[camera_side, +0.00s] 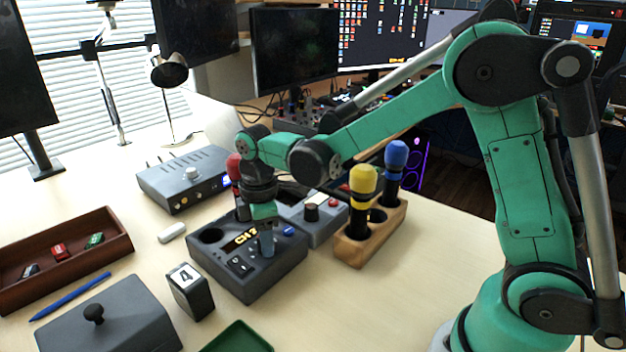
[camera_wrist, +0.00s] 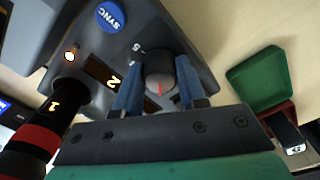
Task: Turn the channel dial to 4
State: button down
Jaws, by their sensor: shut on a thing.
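The dark grey channel box (camera_side: 262,278) stands mid-table with a lit display (camera_side: 240,241) that seems to read CH 2. In the wrist view the display (camera_wrist: 106,73) shows a 2. The round channel dial (camera_wrist: 158,73) has a red pointer line at its near side, and a small mark that looks like a 5 is beside it. My gripper (camera_wrist: 158,90) has its blue fingers on both sides of the dial, shut on it. In the side view my gripper (camera_side: 266,243) points down onto the box and hides the dial. A block with a white 4 card (camera_side: 185,277) stands left of the box.
A red-topped microphone (camera_wrist: 38,138) stands close to my gripper. A wooden holder (camera_side: 370,237) with yellow and blue microphones is at right. A grey lidded box (camera_side: 110,325), green tray (camera_side: 237,338) and brown tray (camera_side: 110,243) are around the front and left.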

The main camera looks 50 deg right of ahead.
jog(key=m, duration=0.4)
jog(key=shift+m, duration=0.3)
jog(key=m, duration=0.4)
jog(key=shift+m, duration=0.3)
jog(key=m, duration=0.4)
jog(key=shift+m, duration=2.4)
jog(key=shift+c, duration=2.4)
grip_release()
